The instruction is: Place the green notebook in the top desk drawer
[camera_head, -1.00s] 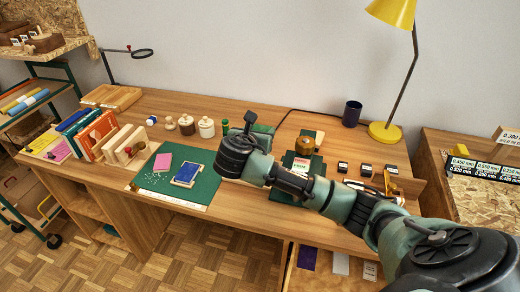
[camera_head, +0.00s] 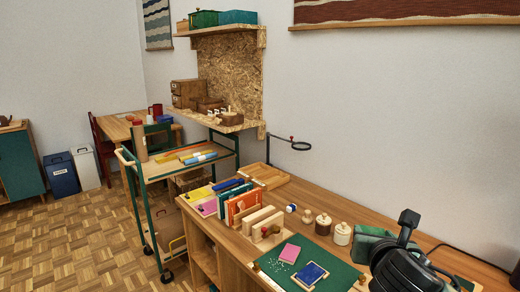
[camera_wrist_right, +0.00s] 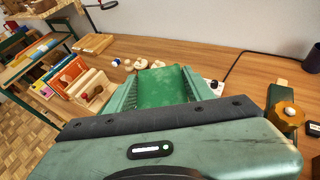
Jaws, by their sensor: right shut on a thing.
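My right gripper (camera_wrist_right: 163,88) is shut on a flat green thing, which looks like the green notebook (camera_wrist_right: 162,84), in the right wrist view. It is held above the desk (camera_head: 330,205), with its broad face showing between the fingers. In the head view, my dark wrist covers much of the gripper, and a green part (camera_head: 368,246) shows to its left. The desk drawer is not in view now. My left gripper is not in view.
A cutting mat (camera_head: 335,262) bears a pink pad (camera_head: 289,253) and a blue notebook (camera_head: 311,272). Upright books (camera_head: 240,205), wooden holders and lidded jars (camera_head: 323,224) stand along the desk. A trolley (camera_head: 180,165) stands left of it.

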